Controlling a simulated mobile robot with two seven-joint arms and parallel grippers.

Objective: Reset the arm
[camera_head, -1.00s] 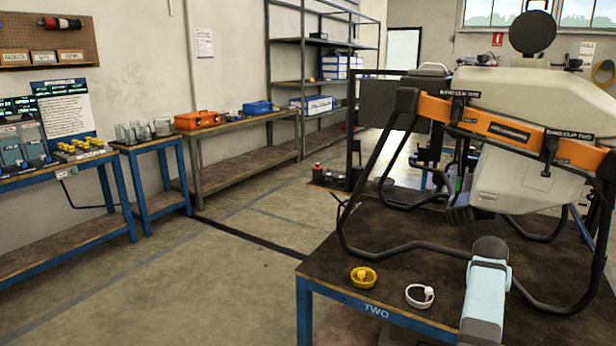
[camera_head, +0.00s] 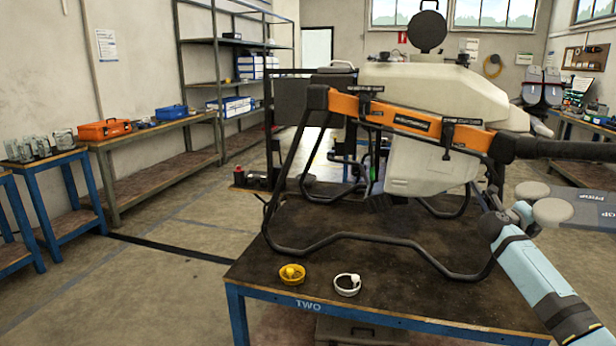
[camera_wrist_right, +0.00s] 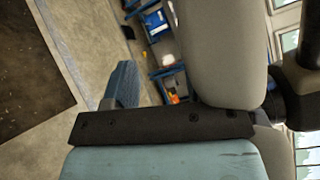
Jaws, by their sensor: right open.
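My right arm (camera_head: 545,275) comes in from the lower right of the head view, light blue with a dark joint at its upper end. My left arm and gripper are not in view. The spray drone, with a pale tank (camera_head: 425,165) and orange beam (camera_head: 405,119), stands on a blue-legged table (camera_head: 345,222) beside my right arm.
A yellow cap (camera_head: 292,274) and a white ring-shaped cap (camera_head: 347,285) lie near the table's front edge. The drone's black leg frame and a dark boom reach right, close to my arm. Floor at left is clear. A bench with an orange toolbox (camera_head: 105,130) stands along the left wall.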

